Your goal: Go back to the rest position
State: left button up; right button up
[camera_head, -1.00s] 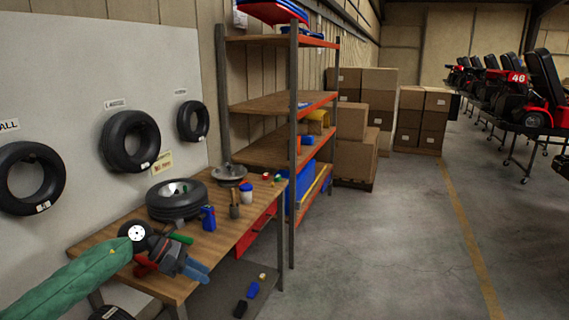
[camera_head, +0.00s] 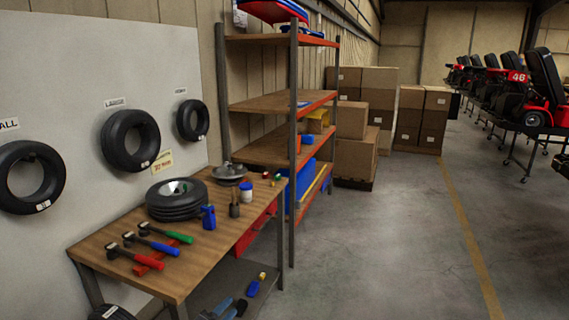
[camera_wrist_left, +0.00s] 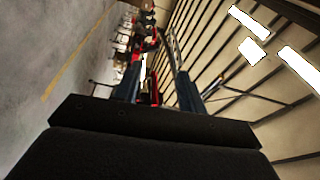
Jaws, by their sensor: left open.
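The left arm itself is out of the head view. My right gripper is not in view.
Red (camera_head: 137,257), blue (camera_head: 150,243) and green (camera_head: 166,233) handled hammers lie on the workbench, near a flat-lying tyre (camera_head: 176,199). An orange-edged shelf rack (camera_head: 282,103) stands behind. Cardboard boxes (camera_head: 355,158) stand further back.

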pick_arm(q)
jog(key=s+a+f+n+g+y, duration=0.25)
jog(key=s+f+n+y, duration=0.25)
jog(key=s+f+n, duration=0.65)
jog(key=s+a+f+n+g+y, duration=0.2)
jog(key=s+f+n+g+y, duration=0.25)
jog(key=f, duration=1.25)
jog(key=s+d+f+n+g, duration=0.1)
jog(key=s+f, duration=0.4)
jog(key=s, duration=0.5)
jog(key=s+d+f+n+g, duration=0.2)
jog(key=s+f+g, duration=0.2)
jog(key=s, duration=0.6)
jog(key=s+d+f+n+g, duration=0.1)
jog(key=s+f+n+g, duration=0.1)
jog(key=s+f, duration=0.4)
jog(key=s+g, duration=0.1)
jog(key=s, duration=0.3)
jog(key=shift+d, duration=0.15)
